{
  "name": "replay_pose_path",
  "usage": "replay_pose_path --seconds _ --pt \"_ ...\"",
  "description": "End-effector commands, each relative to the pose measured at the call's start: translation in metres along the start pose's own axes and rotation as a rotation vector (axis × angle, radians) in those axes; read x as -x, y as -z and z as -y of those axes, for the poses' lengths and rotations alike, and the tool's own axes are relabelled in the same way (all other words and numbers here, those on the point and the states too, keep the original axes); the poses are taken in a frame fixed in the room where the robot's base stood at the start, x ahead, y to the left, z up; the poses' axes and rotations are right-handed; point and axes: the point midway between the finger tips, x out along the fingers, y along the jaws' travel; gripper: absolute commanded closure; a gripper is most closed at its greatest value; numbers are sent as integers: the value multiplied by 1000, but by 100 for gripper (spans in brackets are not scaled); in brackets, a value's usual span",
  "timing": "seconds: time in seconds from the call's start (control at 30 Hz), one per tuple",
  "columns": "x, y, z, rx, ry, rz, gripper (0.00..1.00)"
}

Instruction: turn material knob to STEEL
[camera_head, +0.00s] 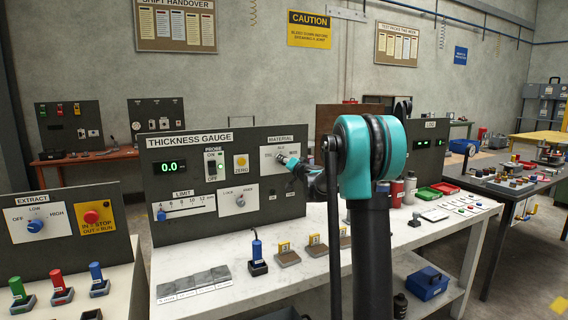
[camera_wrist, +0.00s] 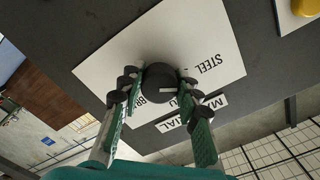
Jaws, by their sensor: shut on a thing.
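The material knob (camera_wrist: 158,76) is a dark round knob on a white plate (camera_wrist: 205,35) in the wrist view. A short pale mark on it points toward the right of that picture, below the word STEEL at its upper right. The other labels, one starting BR, are partly hidden by my fingers. My gripper (camera_head: 290,163) is shut on the knob, one finger on each side. In the head view the MATERIAL plate (camera_head: 270,166) is at the right of the thickness gauge panel (camera_head: 215,200), with the knob largely hidden by my gripper.
The gauge display (camera_head: 169,167) reads 0.0. The yellow zero button (camera_head: 241,161), a probe switch (camera_head: 210,170) and a lock knob (camera_head: 240,201) are left of my gripper. The white bench (camera_head: 225,264) below carries a blue-handled probe (camera_head: 257,252) and several small blocks.

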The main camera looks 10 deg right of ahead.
Motion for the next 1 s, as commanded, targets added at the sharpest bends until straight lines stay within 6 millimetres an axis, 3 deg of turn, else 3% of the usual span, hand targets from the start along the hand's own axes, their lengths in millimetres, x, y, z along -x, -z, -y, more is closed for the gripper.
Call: replay_pose_path --seconds 0.77,0.8,0.93,1.0 --pt "1 -1 0 105 1 2 96" --pt "1 -1 0 105 1 2 64" --pt "0 -1 0 104 0 1 48" --pt "0 -1 0 103 0 1 46"
